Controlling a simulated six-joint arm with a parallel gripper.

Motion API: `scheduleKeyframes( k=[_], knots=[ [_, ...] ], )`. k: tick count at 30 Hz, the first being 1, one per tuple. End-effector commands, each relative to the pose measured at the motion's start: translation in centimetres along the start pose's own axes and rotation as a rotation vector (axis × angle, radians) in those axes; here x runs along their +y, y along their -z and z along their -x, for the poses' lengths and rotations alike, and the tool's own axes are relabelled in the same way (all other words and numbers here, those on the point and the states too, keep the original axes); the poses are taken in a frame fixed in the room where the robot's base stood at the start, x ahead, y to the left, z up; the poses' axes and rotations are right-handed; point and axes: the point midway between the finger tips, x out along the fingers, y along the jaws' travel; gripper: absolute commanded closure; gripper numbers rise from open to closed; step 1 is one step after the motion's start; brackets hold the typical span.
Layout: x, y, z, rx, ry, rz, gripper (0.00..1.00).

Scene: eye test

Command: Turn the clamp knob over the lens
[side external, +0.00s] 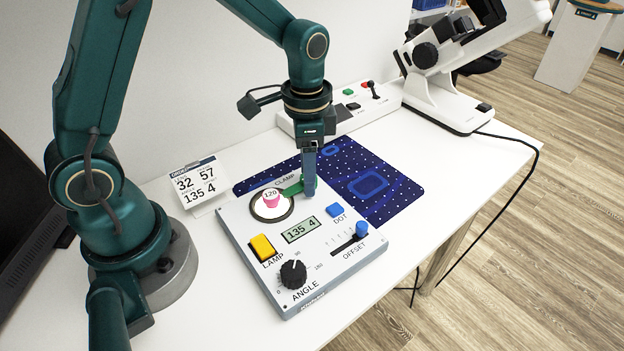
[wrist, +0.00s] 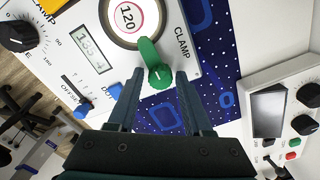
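The clamp knob (side external: 292,188) is a green lever beside the round lens seat on the grey-white panel. In the wrist view the knob (wrist: 149,52) points at the seat, its tip at the dark ring's edge. The lens (side external: 271,203), marked 120 with a pink rim, lies in the seat. Its label also shows in the wrist view (wrist: 126,17), uncovered by the knob. My gripper (side external: 309,191) points down at the knob's pivot end. In the wrist view my gripper (wrist: 160,77) is open, a finger on each side of the pivot, with small gaps.
The panel (side external: 322,268) also has a yellow lamp button (side external: 262,246), blue dot button (side external: 335,210), offset slider (side external: 361,230) and black angle dial (side external: 293,273). A card (side external: 195,185) stands left. A blue mat (side external: 403,190) lies behind; a white instrument (side external: 440,100) stands back right.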

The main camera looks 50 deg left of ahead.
Motion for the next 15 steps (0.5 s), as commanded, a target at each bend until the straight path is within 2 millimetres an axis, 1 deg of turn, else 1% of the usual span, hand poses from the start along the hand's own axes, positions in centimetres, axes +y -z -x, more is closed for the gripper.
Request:
scheduleKeyframes(
  k=[8,11,15],
  knots=[
    [0.0,0.1,0.2,0.003,0.0,0.004,0.5],
    [-0.1,0.1,1.3,0.006,0.002,0.004,0.5],
    [-0.1,0.1,3.3,0.006,0.003,0.003,0.5]
  ],
)
